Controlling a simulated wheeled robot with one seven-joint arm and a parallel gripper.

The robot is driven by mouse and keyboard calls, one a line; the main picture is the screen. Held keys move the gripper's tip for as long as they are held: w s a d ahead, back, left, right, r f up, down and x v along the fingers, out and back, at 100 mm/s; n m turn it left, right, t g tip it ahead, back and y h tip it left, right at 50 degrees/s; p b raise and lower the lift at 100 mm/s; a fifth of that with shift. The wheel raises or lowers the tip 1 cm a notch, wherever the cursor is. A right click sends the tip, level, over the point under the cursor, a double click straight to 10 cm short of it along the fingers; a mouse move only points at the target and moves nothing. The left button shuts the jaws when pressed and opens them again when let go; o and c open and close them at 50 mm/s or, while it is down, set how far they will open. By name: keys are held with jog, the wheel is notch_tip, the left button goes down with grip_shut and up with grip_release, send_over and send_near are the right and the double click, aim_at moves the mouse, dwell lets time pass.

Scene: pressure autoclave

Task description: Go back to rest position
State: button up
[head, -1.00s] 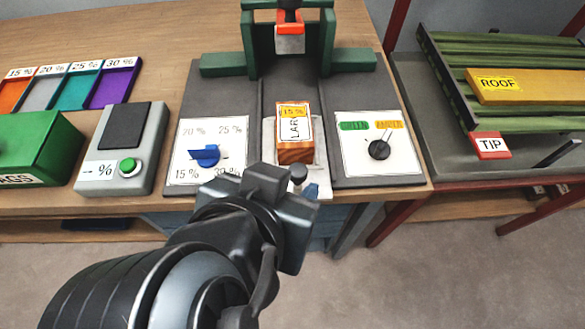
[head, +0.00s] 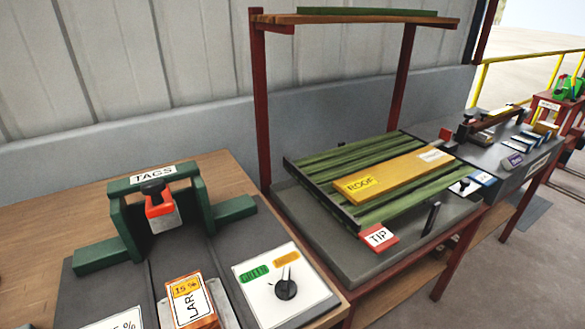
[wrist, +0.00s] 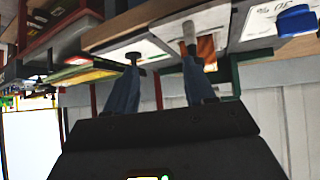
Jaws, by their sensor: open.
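My gripper (wrist: 161,62) shows in the wrist view with two blue-grey fingers spread apart and nothing between them. My gripper is out of frame in the head view. The wrist picture looks upside down, with the bench edge above the fingers. The orange block (wrist: 206,52) appears behind the right fingertip. A dark knob (wrist: 134,58) appears by the left fingertip. I cannot tell how far the fingers are from either. In the head view the orange block (head: 187,300), labelled 15 %, sits in the channel of the grey station.
The green TAGS frame (head: 155,181) stands on the bench, with a knob panel (head: 283,285) to its right. Farther right are a yellow ROOF board (head: 395,177) on green slats, a red TIP label (head: 378,237) and red posts (head: 262,100). Floor (head: 520,270) is open at the right.

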jog(key=s+d+f+t+y, duration=0.15)
jog(key=d+f, duration=0.25)
jog(key=d, duration=0.4)
jog(key=s+d+f, duration=0.3)
jog(key=d+f, duration=0.2)
jog(key=d, duration=0.3)
jog(key=s+d+r+m+t+h, duration=0.1)
jog(key=s+d+r+t, duration=0.1)
jog(key=s+d, duration=0.3)
jog(key=s+d+r+m+t+h, duration=0.1)
jog(key=s+d+r+t+h, duration=0.1)
jog(key=s+d+r, duration=0.3)
jog(key=s+d, duration=0.1)
jog(key=s, duration=0.2)
jog(key=shift+m, duration=0.3)
jog(key=shift+s+d+r, duration=0.2)
jog(key=shift+s+r, duration=0.1)
jog(key=shift+s, duration=0.05)
jog(key=shift+c, duration=0.2)
